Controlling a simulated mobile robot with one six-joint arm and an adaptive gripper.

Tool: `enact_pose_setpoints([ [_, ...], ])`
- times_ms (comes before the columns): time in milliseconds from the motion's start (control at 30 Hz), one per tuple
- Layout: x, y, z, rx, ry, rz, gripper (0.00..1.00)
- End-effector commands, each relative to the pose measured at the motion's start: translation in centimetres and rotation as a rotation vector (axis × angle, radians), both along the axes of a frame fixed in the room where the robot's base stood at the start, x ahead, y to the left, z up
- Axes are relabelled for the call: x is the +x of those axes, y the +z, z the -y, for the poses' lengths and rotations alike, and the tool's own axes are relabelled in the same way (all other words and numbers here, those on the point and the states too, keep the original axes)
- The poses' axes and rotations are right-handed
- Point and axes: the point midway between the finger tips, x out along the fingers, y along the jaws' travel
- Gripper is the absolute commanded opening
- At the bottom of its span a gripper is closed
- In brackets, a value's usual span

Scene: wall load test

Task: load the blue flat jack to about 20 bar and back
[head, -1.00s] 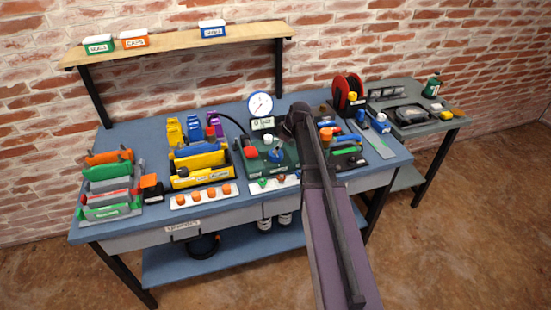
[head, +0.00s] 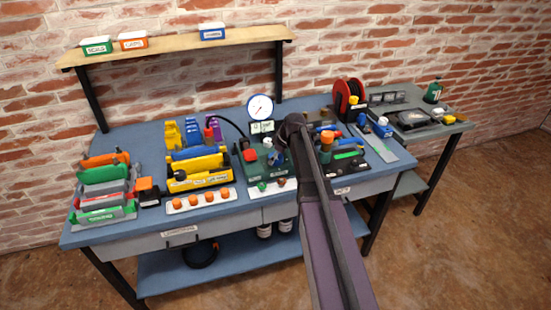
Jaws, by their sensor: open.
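A round white pressure gauge (head: 260,107) with a blue rim stands at the back of the blue bench, above a small readout (head: 262,127). Its needle reading is too small to make out. Below it is a dark green unit (head: 266,170) with a red knob (head: 250,155) and a blue part (head: 278,157). A blue flat piece (head: 195,152) lies among yellow blocks (head: 198,165) left of the unit; I cannot tell whether it is the blue flat jack. My arm reaches over the bench just right of the unit. My gripper is hidden behind it.
A white strip with several orange knobs (head: 200,199) lies at the bench's front edge. Green, orange and grey holders (head: 105,190) stand at the left. A red reel (head: 348,98) and a grey side table (head: 445,126) are at the right.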

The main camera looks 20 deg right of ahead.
Motion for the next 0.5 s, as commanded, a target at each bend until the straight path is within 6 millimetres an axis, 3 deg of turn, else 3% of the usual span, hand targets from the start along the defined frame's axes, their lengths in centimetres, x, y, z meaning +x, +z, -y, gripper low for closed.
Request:
enact_pose_setpoints([
  [100,0.0,0.01,0.0,0.0,0.0,0.0,1.0],
  [333,-0.01,0.01,0.0,0.0,0.0,0.0,0.33],
  [500,-0.02,0.01,-0.01,0.0,-0.001,0.0,0.33],
])
